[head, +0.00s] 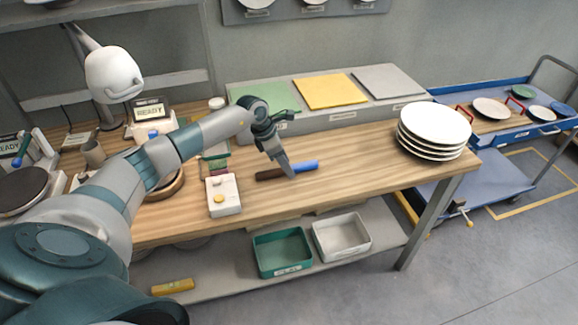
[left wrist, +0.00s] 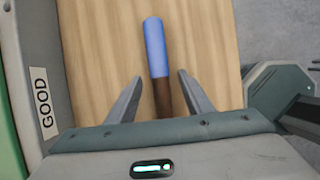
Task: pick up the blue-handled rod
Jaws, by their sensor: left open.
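The blue-handled rod (head: 304,167) lies flat on the wooden table (head: 350,182), its blue handle to the right and its brown part to the left. My left gripper (head: 290,172) is over the middle of the rod in the head view. In the left wrist view the left gripper (left wrist: 154,95) is open, with the rod (left wrist: 156,52) between its two fingers and apart from both. The blue handle points away and the brown part runs back under the gripper, where its end is hidden. My right gripper is not in view.
A stack of white plates (head: 436,125) stands at the table's right end. A white box with a yellow button (head: 223,194) is left of the rod. Green, yellow (head: 331,91) and grey pads lie on a raised ledge behind. Bins (head: 282,252) sit on the shelf below.

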